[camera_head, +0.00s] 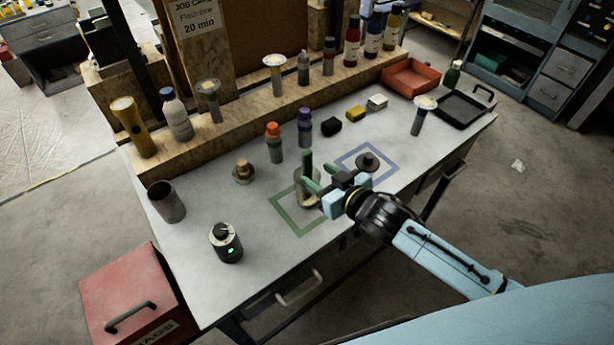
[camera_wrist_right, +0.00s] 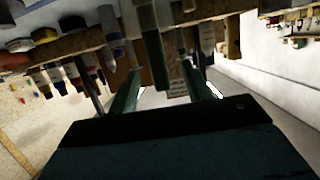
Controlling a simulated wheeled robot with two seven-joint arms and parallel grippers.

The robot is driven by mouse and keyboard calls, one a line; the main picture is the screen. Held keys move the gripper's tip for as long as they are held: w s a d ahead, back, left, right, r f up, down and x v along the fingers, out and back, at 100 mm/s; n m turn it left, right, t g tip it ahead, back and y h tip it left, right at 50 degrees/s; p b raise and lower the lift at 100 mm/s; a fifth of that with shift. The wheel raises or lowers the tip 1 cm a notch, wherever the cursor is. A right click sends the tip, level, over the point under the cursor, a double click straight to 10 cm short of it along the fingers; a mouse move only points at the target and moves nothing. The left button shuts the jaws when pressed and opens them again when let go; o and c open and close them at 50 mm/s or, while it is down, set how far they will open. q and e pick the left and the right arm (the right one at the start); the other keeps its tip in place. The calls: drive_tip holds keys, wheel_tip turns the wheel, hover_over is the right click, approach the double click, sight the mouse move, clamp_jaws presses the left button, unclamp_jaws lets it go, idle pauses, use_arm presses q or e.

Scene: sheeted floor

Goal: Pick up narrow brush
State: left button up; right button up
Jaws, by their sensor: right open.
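A slim dark green upright handle (camera_head: 308,160), probably the narrow brush, rises from a pale metal holder (camera_head: 303,195) on the green square outline. Its bristles are not visible. My right gripper (camera_head: 317,180) is open beside the handle, with its green fingers pointing toward it. In the right wrist view a dark green shaft (camera_wrist_right: 154,62) shows between the two open fingers (camera_wrist_right: 163,75). Whether either finger touches it, I cannot tell. My left gripper is not in view.
An orange-capped bottle (camera_head: 274,142) and a purple-capped bottle (camera_head: 305,128) stand behind the holder. A dark knob-topped piece (camera_head: 368,162) stands in the blue outline (camera_head: 385,176). A black device (camera_head: 226,243) and a dark cup (camera_head: 166,202) stand left. The front left tabletop is fairly clear.

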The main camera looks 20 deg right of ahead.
sight(309, 167)
drive_tip(key=shift+x, duration=3.2)
drive_tip(key=shift+d, duration=0.2)
clamp_jaws()
